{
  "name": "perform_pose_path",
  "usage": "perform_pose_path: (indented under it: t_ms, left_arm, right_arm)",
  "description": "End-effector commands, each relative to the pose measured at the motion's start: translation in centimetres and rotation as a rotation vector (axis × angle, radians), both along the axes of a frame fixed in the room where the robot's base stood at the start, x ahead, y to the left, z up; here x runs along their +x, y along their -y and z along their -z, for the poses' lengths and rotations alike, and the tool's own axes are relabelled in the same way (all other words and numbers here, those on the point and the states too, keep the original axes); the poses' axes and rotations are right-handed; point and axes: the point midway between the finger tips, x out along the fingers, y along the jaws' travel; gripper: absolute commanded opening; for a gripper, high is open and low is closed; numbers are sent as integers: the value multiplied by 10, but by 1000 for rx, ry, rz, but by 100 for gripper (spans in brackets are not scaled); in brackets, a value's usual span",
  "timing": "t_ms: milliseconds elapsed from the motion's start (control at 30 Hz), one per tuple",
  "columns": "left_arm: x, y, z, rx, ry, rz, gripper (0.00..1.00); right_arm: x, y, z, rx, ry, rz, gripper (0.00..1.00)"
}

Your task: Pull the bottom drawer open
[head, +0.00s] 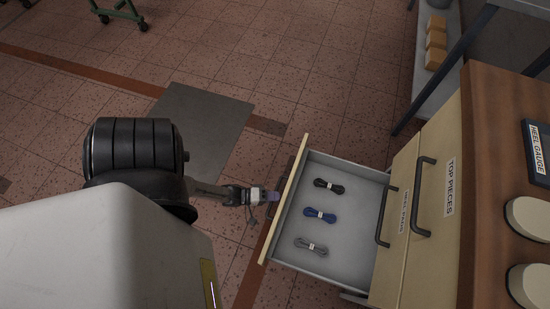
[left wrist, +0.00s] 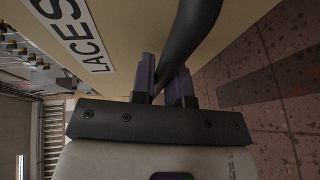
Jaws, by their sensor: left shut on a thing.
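The bottom drawer (head: 340,215) stands well out from the cabinet in the head view, and its grey inside shows. Three bundles of laces lie in it: black (head: 329,186), blue (head: 320,215) and grey (head: 311,246). My left gripper (head: 272,196) is at the outer side of the drawer's front panel (head: 289,200). In the left wrist view its purple fingers (left wrist: 162,80) are shut on the dark bar handle (left wrist: 188,38), beside a label reading LACES (left wrist: 78,32). My right gripper is not in view.
Two closed drawers with dark handles (head: 423,197) sit above the open one, labelled TOP PIECES (head: 450,187) and HEEL PADS. The wooden top (head: 490,130) carries a heel gauge (head: 540,150) and pale shoe-last pieces. Tiled floor is clear beyond the drawer.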

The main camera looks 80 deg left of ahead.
Motion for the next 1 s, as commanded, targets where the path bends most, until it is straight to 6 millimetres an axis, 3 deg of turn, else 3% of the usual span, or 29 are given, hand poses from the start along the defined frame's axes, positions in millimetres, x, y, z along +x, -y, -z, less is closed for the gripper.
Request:
perform_pose_path:
  t_ms: [333, 367, 600, 867, 1000]
  left_arm:
    - [0, 0, -1, 0, 3, 2, 0]
    - [0, 0, -1, 0, 3, 2, 18]
    - [0, 0, 0, -1, 1, 2, 39]
    - [-2, 0, -1, 0, -1, 2, 39]
    - [-16, -3, -4, 0, -2, 3, 39]
  right_arm:
    - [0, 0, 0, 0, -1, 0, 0]
    - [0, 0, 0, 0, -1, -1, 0]
    - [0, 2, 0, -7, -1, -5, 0]
    - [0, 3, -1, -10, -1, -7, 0]
    - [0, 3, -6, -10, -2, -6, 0]
